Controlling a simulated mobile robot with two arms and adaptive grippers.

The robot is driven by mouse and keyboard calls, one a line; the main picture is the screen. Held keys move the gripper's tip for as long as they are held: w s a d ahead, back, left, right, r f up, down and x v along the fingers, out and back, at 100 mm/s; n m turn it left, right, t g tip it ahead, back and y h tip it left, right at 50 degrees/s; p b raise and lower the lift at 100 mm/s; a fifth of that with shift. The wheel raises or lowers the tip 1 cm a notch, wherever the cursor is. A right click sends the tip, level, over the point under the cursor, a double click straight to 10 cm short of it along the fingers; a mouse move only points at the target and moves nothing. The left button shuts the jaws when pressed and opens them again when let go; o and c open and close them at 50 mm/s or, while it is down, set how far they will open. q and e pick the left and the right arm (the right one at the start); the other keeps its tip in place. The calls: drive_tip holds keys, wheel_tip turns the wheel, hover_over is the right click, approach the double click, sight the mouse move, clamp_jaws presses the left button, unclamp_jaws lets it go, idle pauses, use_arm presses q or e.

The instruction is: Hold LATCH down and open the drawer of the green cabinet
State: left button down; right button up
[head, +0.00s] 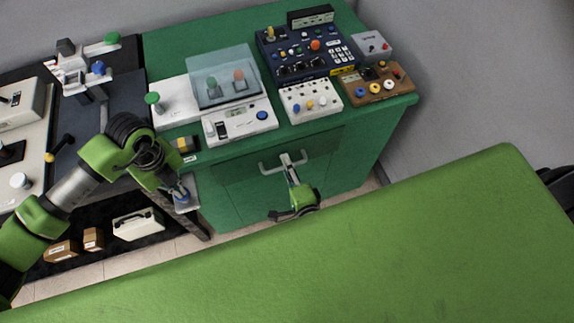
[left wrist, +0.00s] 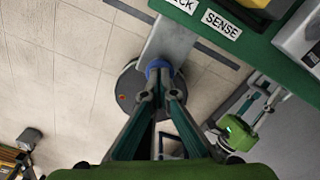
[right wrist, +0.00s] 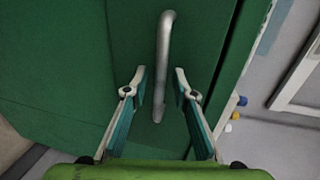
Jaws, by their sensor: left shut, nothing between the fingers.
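The green cabinet (head: 235,198) has a front with a grey bar handle (head: 270,170), which also shows in the right wrist view (right wrist: 164,60). My right gripper (head: 291,163) is open, its fingers on either side of the handle's lower end in the right wrist view (right wrist: 160,78). My left gripper (head: 181,192) is shut and empty, beside the cabinet's left front corner. Its fingertips (left wrist: 160,85) overlap a blue knob (left wrist: 158,64) on a grey arm (left wrist: 170,40); whether they press on it I cannot tell. No LATCH label is readable.
Control panels crowd the cabinet top, including a dark blue panel (head: 305,50) and a white box (head: 238,120). A dark bench (head: 105,85) stands at the left. A white case (head: 138,224) and small boxes lie below it.

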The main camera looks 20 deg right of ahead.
clamp_jaws()
use_arm(q)
drive_tip(key=shift+s, duration=0.1)
use_arm(e)
drive_tip(key=v, duration=0.2)
drive_tip(key=f+v, duration=0.1)
drive_tip(key=v, duration=0.1)
drive_tip(key=shift+s+r, duration=0.1)
drive_tip(key=shift+s, duration=0.3)
unclamp_jaws()
